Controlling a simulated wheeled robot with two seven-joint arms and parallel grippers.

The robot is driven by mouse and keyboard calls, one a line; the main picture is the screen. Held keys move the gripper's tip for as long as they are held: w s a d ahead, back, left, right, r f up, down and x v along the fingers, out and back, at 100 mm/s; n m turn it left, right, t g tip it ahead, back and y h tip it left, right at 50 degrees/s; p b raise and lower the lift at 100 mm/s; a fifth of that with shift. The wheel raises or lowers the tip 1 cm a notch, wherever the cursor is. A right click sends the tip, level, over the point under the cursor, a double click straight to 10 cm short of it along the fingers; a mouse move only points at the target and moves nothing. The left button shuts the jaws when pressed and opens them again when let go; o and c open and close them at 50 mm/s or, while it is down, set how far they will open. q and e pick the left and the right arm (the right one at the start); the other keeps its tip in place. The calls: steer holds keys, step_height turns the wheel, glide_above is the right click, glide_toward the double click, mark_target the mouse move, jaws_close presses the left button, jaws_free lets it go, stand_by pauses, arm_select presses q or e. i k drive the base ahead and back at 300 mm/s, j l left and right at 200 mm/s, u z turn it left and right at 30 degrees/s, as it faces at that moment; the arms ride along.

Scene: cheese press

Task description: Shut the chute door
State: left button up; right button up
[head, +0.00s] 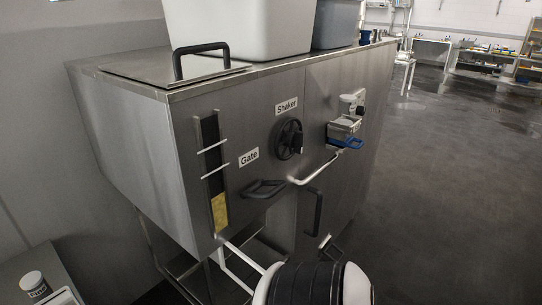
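A steel machine (235,115) fills the middle of the head view. No part of it is labelled as the chute door, and I cannot tell for sure which part it is. A black loop handle (265,189) sticks out below the Gate label (249,157). A vertical black handle (318,211) is lower right on the front, beside a grey panel (283,222) and a dark gap. A black and white rounded part, likely my arm, covers the bottom centre.
A black Shaker knob (289,139) and a bent pale rod (318,168) are on the front. A flat lid with a black handle (200,55) and a white bin (240,28) are on top. A small jar (35,284) stands lower left. The floor (450,190) at right is clear.

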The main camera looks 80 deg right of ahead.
mark_target(221, 254)
steer(key=z, duration=2.05)
steer(key=k+l, duration=0.1)
steer(key=k+u, duration=0.05)
steer(key=k, duration=0.05)
